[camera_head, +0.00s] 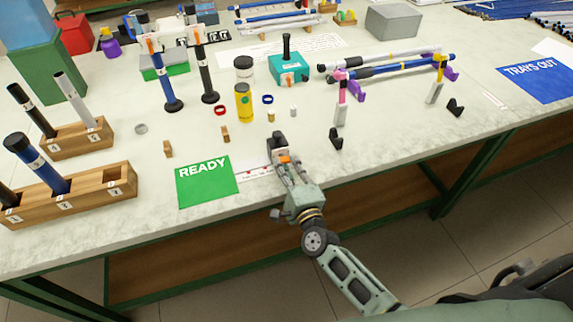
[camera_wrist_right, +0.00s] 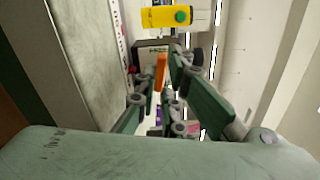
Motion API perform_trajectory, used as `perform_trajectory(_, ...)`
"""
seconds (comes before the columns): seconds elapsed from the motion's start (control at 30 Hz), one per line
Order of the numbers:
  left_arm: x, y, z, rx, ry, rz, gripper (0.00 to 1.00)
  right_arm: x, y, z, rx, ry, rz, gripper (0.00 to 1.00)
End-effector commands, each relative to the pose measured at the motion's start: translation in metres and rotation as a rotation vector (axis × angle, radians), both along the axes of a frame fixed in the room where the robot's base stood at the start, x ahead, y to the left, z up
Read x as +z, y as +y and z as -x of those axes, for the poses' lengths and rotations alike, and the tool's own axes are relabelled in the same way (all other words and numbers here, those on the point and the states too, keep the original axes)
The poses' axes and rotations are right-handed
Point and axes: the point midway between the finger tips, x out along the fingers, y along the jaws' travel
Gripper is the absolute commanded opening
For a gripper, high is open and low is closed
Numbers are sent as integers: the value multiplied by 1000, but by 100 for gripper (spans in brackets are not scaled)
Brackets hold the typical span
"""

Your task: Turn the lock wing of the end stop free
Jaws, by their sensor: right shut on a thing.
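The end stop is a dark block (camera_head: 278,140) near the front edge of the bench, at the end of a white printed scale strip (camera_head: 253,174). In the right wrist view the block (camera_wrist_right: 150,47) lies just beyond the fingertips. Its lock wing is a narrow orange tab (camera_wrist_right: 161,72), pointing along the view between the fingers. The wing also shows as a small orange patch (camera_head: 285,158) in the head view. My right gripper (camera_head: 284,161) is shut on the lock wing; its fingers partly hide the block. My left gripper is not in view.
A green READY card (camera_head: 207,181) lies left of the strip. A yellow bottle (camera_head: 244,103) stands behind the end stop. Wooden racks with rods (camera_head: 75,195) are at the left. Rods on pink and purple supports (camera_head: 342,90) are at the right. The bench front right of my gripper is clear.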

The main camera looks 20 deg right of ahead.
Motion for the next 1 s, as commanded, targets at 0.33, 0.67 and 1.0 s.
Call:
perform_trajectory(0.33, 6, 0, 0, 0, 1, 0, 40, 0, 1, 0, 0, -4, 165, 0)
perform_trajectory(0.67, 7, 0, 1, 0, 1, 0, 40, -1, 0, 0, 1, -5, 205, 0)
perform_trajectory(1.0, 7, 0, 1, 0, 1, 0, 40, -1, 0, 0, 1, -5, 205, 13)
